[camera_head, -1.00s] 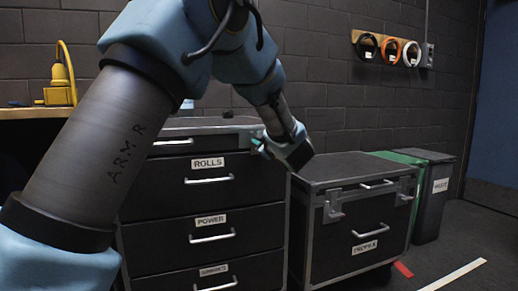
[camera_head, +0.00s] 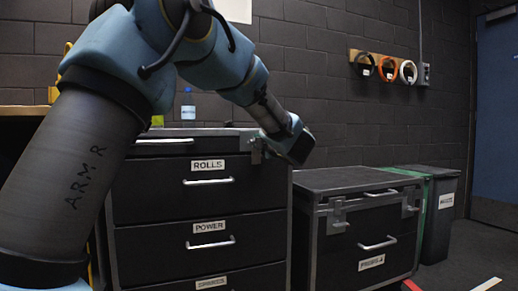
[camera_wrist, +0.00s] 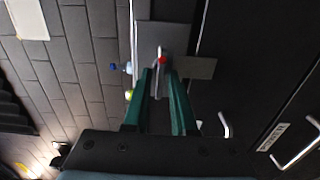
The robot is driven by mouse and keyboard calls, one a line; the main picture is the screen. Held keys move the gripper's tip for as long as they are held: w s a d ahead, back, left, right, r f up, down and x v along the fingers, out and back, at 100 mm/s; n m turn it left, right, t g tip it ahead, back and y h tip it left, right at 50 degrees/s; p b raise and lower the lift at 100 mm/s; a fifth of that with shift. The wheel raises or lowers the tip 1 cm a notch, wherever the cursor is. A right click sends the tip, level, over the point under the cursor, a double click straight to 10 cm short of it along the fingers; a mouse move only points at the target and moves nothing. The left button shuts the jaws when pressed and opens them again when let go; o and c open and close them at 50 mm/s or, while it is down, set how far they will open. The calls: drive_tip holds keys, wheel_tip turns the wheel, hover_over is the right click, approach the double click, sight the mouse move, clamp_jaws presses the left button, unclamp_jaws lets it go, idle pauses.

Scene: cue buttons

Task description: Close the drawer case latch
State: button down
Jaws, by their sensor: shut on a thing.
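The black drawer case (camera_head: 150,195) with metal edges stands at left-centre, with drawers labelled ROLLS and POWER and a third below. Its grey metal latch (camera_head: 256,152) is at the upper right corner of the front. My gripper (camera_head: 264,143) reaches it from the right. In the wrist view, the green fingers of my gripper (camera_wrist: 160,80) are closed around the thin latch lever (camera_wrist: 155,85), which has a red spot near its end. A grey latch plate (camera_wrist: 165,37) lies just beyond. The fingertips are partly hidden in the head view.
A lower black case (camera_head: 340,245) with its own latches stands to the right, beside a dark bin (camera_head: 440,215). Floor at right is open.

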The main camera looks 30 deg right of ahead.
drive_tip(key=shift+f, duration=0.1)
idle(0.3)
drive_tip(key=c, duration=1)
unclamp_jaws()
drive_tip(key=shift+o, duration=0.2)
drive_tip(key=s+a+p, duration=0.1)
drive_tip(key=s, duration=0.9)
drive_tip(key=shift+s+a, duration=0.15)
drive_tip(key=shift+s, duration=0.25)
